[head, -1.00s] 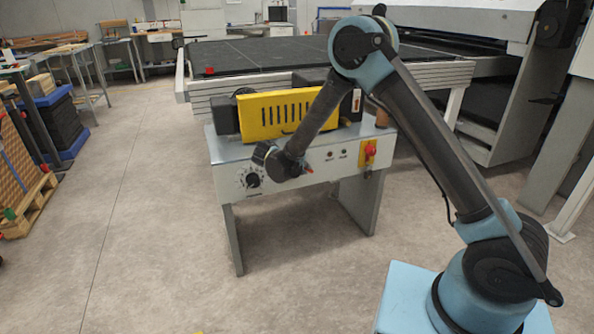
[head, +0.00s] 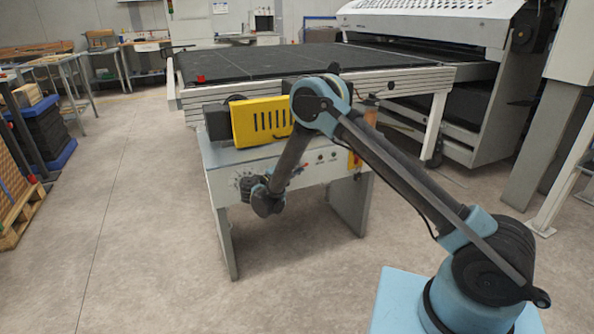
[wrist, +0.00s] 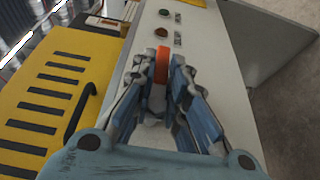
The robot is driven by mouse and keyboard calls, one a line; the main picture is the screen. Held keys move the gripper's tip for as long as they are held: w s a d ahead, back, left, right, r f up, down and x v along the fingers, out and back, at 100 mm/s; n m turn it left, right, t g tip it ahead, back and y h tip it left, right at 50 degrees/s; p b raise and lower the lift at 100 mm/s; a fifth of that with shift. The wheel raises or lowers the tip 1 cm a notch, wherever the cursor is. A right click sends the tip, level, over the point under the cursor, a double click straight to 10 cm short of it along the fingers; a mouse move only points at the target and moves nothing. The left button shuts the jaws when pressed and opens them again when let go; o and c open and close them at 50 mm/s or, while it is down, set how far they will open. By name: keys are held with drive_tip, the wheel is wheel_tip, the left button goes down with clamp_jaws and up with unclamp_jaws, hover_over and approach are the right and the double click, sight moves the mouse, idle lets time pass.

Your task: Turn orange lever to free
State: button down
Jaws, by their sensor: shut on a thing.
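In the wrist view, an orange lever (wrist: 162,66) stands out from the pale front panel of the roller coater (wrist: 212,62). My gripper (wrist: 163,75) is shut on it, with one fingertip on each side. The lower part of the lever and its mount are hidden between the fingers. In the head view, my wrist (head: 267,197) is at the front of the roller coater (head: 222,192). I cannot read the lever's setting.
A yellow slotted cover (head: 263,121) lies above the panel. A black handle (wrist: 80,112) sits on it. A green button (wrist: 164,12) and a red button (wrist: 161,33) are near my fingers. A large black-topped table (head: 300,62) stands behind. The floor in front is clear.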

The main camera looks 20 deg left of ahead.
drive_tip(key=shift+s+a, duration=0.25)
drive_tip(key=c, duration=1.6)
unclamp_jaws()
drive_tip(key=shift+c, duration=0.2)
drive_tip(key=shift+o, duration=0.3)
drive_tip(key=v, duration=1.2)
drive_tip(key=shift+f, duration=0.2)
